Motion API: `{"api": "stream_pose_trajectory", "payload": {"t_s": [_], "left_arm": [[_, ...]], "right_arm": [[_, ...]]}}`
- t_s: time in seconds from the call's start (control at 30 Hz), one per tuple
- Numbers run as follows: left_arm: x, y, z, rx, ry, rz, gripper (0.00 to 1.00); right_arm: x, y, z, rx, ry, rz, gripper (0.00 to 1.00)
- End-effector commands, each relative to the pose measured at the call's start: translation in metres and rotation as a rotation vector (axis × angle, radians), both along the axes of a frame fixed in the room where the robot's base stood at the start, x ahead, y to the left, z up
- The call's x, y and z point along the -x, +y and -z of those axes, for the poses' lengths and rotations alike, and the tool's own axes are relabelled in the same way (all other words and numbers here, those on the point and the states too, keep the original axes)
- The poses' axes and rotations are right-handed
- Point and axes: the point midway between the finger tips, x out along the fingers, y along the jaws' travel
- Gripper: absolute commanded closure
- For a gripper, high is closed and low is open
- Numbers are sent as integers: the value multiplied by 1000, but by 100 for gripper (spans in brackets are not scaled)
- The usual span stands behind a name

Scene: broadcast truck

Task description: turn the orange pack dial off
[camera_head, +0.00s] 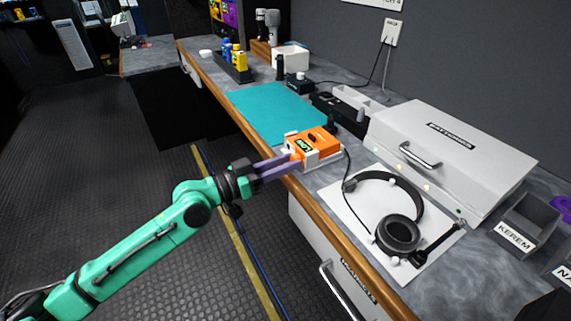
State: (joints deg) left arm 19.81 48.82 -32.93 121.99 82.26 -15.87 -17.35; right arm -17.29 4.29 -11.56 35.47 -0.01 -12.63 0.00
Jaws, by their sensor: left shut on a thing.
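The orange pack (318,139) sits in a white holder near the front edge of the grey counter, at the middle of the head view. It has a small lit green display on its near face and a black part on top. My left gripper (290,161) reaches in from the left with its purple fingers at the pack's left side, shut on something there. The dial itself is hidden or too small to make out at the fingertips. A black cable runs from the pack's right side toward the headset. My right gripper is not in view.
A headset (402,232) lies on a white sheet to the right. A white case labelled BATTERIES (450,140) stands behind it. A teal mat (270,110) is clear. Bottles (239,60) stand farther back, and a grey bin labelled KEREM (516,234) is at right.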

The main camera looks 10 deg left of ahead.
Motion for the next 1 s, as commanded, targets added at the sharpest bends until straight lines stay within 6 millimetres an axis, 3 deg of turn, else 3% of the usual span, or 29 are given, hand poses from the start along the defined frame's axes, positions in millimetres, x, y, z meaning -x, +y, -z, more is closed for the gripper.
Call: {"api": "stream_pose_trajectory", "payload": {"t_s": [0.13, 0.4, 0.43, 0.5, 0.83, 1.0], "left_arm": [[0, 0, 1, 67, 97, 2, 100], [0, 0, 2, 72, 105, 2, 100], [0, 0, 2, 72, 105, 1, 56], [0, 0, 1, 72, 104, 1, 37], [1, 2, 2, 71, 101, 0, 37], [10, 17, 7, 68, 100, -3, 37]], "right_arm": [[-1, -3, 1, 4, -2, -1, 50], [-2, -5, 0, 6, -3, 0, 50], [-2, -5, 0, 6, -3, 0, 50], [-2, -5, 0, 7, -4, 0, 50], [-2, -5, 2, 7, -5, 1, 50], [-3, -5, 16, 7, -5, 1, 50]]}}
